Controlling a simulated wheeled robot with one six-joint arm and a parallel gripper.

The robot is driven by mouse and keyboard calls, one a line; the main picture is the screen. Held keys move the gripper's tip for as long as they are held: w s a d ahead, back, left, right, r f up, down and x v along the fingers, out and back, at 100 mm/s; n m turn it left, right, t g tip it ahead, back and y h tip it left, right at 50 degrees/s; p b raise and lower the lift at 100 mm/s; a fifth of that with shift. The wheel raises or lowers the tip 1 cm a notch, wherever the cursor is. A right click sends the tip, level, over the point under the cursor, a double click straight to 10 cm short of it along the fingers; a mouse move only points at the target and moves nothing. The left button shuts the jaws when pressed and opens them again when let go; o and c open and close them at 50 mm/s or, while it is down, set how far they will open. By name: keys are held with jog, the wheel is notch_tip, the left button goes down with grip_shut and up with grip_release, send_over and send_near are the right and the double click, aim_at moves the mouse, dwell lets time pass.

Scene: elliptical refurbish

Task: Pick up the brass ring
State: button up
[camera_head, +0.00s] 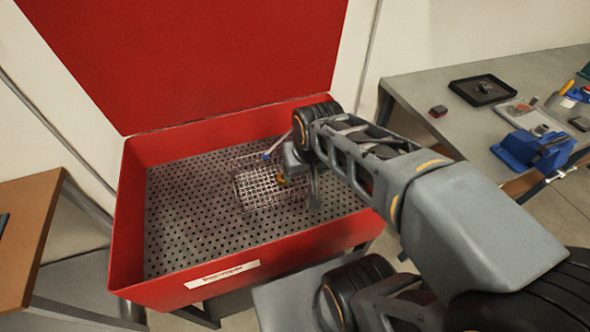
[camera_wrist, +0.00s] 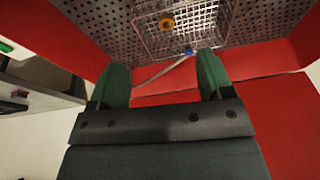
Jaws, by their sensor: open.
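The brass ring (camera_wrist: 166,22) lies in a wire basket (camera_wrist: 206,28) at the top of the wrist view. In the head view the ring (camera_head: 282,181) is a small yellow spot beside my gripper, partly hidden by it. The wire basket (camera_head: 247,190) rests on the perforated floor of a red parts washer (camera_head: 128,230). My gripper (camera_wrist: 162,78) has two green fingers spread apart with nothing between them. It is over the washer, apart from the ring. In the head view my arm hides most of the gripper.
A brush with a blue end (camera_head: 266,156) lies by the basket's far side. The washer's red lid (camera_head: 200,50) stands raised behind. At right, a grey workbench (camera_head: 450,85) carries a black tray (camera_head: 482,90) and a blue vise (camera_head: 535,150). A brown table (camera_head: 28,220) stands at left.

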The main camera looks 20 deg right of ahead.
jog(key=shift+o, duration=0.7)
jog(key=w+f+m+g+p, duration=0.1)
jog(key=w+m, duration=0.2)
jog(key=w, duration=0.6)
jog(key=shift+f+p, duration=0.3)
jog(key=shift+p, duration=0.05)
jog(key=w+f+m+p, duration=0.1)
jog(key=w+f+m, duration=0.1)
jog(key=f, duration=0.4)
jog(key=w+f+m+g+p, duration=0.1)
jog(key=w+f+m, duration=0.1)
jog(key=w+f, duration=0.3)
jog(key=w+d+f+m+g+p, duration=0.1)
jog(key=w+f, duration=0.3)
jog(key=f, duration=0.4)
jog(key=shift+f+m, duration=0.3)
jog(key=shift+m, duration=0.4)
jog(key=shift+a+f+p, duration=0.15)
jog(key=shift+f+p, duration=0.45)
jog(key=shift+f, duration=1.05)
jog(key=shift+a+f+p, duration=0.1)
jog(key=shift+f+p, duration=0.45)
jog(key=shift+f, duration=1.05)
jog(key=c, duration=1.1)
jog(key=shift+c, duration=0.4)
